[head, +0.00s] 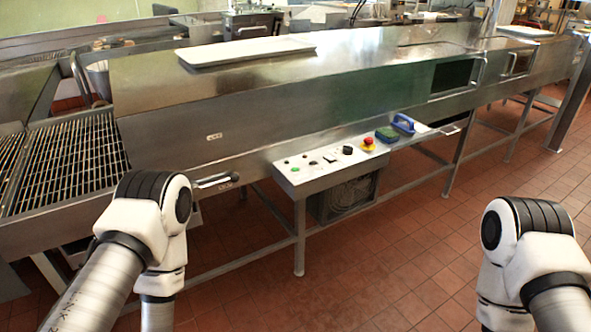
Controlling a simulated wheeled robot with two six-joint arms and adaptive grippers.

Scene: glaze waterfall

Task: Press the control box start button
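The control box (311,172) is a pale sloped panel on the front of the long steel machine, near the middle of the head view. A small green button (295,169) sits at its left part. A black knob (347,150) and a red button on a yellow base (368,143) are farther right. My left arm comes in at the lower left and my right arm at the lower right. Both are apart from the box. Neither gripper shows in the head view.
A wire conveyor (62,160) runs out at the left. A blue-handled object (403,123) and a green block (386,135) lie right of the red button. A white tray (245,51) lies on the machine's top. Tiled floor (400,240) is clear in front.

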